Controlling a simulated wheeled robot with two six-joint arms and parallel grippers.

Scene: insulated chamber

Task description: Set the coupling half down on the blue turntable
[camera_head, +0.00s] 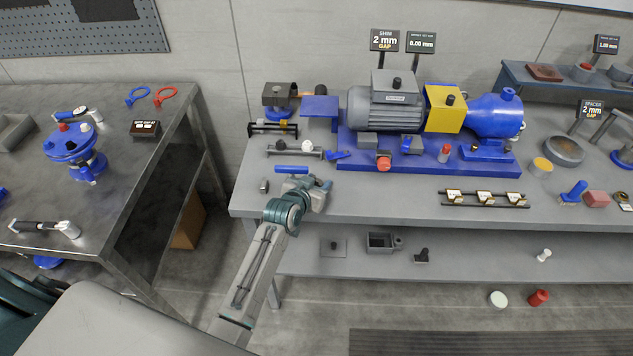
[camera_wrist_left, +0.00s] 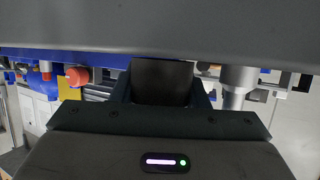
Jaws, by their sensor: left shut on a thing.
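My left gripper (camera_head: 306,187) is over the front left part of the main bench. In the left wrist view its two dark fingers are shut on a dark block (camera_wrist_left: 161,82), which I take to be the coupling half. In the head view the gripper mostly hides it. A blue bar (camera_head: 292,172) shows just beyond the gripper. A round blue base (camera_head: 279,113) carries a dark grey block at the bench's back left. A blue disc (camera_head: 68,147) with knobs stands on the left table. I cannot tell which is the turntable. My right gripper is not in view.
A grey motor (camera_head: 385,105) with a yellow guard (camera_head: 444,108) and blue pump (camera_head: 494,117) stands on the main bench. A blue square plate (camera_head: 320,107) and a dark rack (camera_head: 272,128) lie beyond my gripper. A gap separates the left table (camera_head: 150,160) from the bench.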

